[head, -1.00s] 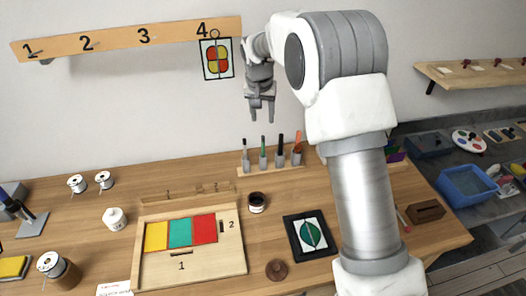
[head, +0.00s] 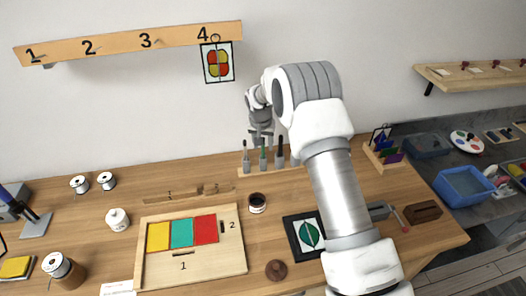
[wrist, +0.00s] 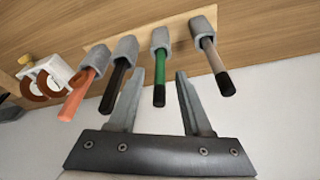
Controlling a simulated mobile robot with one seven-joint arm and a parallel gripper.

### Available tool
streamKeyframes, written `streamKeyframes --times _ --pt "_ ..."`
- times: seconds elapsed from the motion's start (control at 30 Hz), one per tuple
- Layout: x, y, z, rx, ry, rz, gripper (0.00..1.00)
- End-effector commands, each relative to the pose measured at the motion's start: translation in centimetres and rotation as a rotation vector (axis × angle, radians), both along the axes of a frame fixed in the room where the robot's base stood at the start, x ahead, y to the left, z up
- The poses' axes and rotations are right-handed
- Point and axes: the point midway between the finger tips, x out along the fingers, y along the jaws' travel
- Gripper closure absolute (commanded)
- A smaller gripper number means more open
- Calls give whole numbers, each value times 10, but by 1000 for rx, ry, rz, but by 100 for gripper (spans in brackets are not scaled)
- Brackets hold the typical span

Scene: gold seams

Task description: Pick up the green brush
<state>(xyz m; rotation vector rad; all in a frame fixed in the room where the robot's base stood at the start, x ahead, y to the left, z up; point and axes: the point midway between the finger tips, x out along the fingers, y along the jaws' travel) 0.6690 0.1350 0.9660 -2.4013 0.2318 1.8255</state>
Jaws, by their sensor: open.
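The green brush (head: 263,153) stands in the brush rack on the table near the wall, handle end up with a dark tip. In the wrist view the green brush (wrist: 160,78) shows between my two fingers, its lower end in a grey holder. My gripper (head: 262,141) is open and empty at the brush's top in the head view. In the wrist view my gripper (wrist: 160,78) has a finger on each side of the brush; contact cannot be seen.
Beside it stand a black brush (wrist: 119,75), an orange brush (wrist: 79,93) and a brown, dark-tipped brush (wrist: 215,68), close to the fingers. A dark jar (head: 257,203) and a wooden tray (head: 190,268) with coloured panels lie in front. A framed panel (head: 218,62) hangs above.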

Motion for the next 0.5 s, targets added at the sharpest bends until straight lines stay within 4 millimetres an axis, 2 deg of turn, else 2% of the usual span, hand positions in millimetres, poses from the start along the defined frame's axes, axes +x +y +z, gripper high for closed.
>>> streamKeyframes --times 0.17,0.43,0.5 --pt "4 -1 -16 0 1 -1 51" --pt "5 -1 -18 0 0 0 51" --pt "5 -1 -18 0 0 0 63"
